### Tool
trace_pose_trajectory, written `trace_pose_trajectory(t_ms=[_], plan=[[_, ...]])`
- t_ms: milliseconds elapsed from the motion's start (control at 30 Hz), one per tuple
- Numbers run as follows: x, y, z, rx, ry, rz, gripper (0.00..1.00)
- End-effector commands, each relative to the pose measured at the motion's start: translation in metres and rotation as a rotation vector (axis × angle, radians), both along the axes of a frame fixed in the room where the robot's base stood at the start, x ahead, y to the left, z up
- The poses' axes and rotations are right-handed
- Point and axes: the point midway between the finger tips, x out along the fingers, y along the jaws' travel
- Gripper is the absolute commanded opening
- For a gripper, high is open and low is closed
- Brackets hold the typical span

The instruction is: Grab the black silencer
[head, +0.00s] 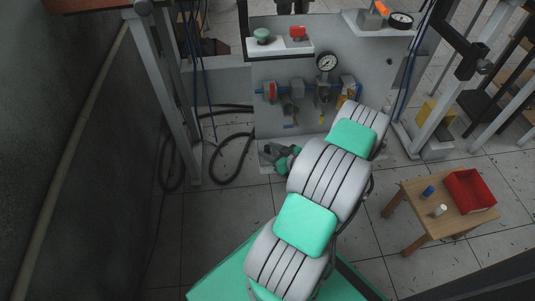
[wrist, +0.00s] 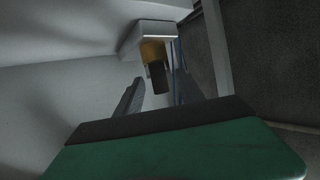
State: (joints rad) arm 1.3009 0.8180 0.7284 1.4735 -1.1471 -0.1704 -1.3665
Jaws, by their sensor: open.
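The black silencer (wrist: 159,78) shows in the wrist view as a short dark cylinder. It sits at the end of a brass-coloured fitting (wrist: 153,52) below a pale block (wrist: 150,33). My gripper (wrist: 157,92) is open, with one finger on each side of the silencer's line in the picture. I cannot tell whether the fingertips reach around it, and no contact shows. In the head view my gripper (head: 270,153) is low in front of the grey panel, partly hidden by my arm. I cannot make out the silencer there.
The grey panel (head: 378,75) carries a gauge (head: 327,62) and valves close above my gripper. Black hoses (head: 231,158) lie at its left, beside a metal post. A wooden stool (head: 425,205) with a red tray (head: 470,188) and small cylinders stands at right. Floor between is clear.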

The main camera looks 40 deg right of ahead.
Motion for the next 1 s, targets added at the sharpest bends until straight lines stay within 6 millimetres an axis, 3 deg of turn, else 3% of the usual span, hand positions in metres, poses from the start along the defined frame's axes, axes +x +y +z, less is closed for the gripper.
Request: trace_pose_trajectory(t_ms=[100, 333, 867, 1000], plan=[[0.0131, 0.0006, -0.0074, 0.0, 0.0, 0.001, 0.45], [0.0135, -0.0009, -0.0057, 0.001, 0.001, -0.004, 0.44], [0.0126, -0.0018, -0.0058, 0.001, 0.001, -0.005, 0.01], [0.0126, -0.0018, -0.0058, 0.001, 0.001, -0.005, 0.0]])
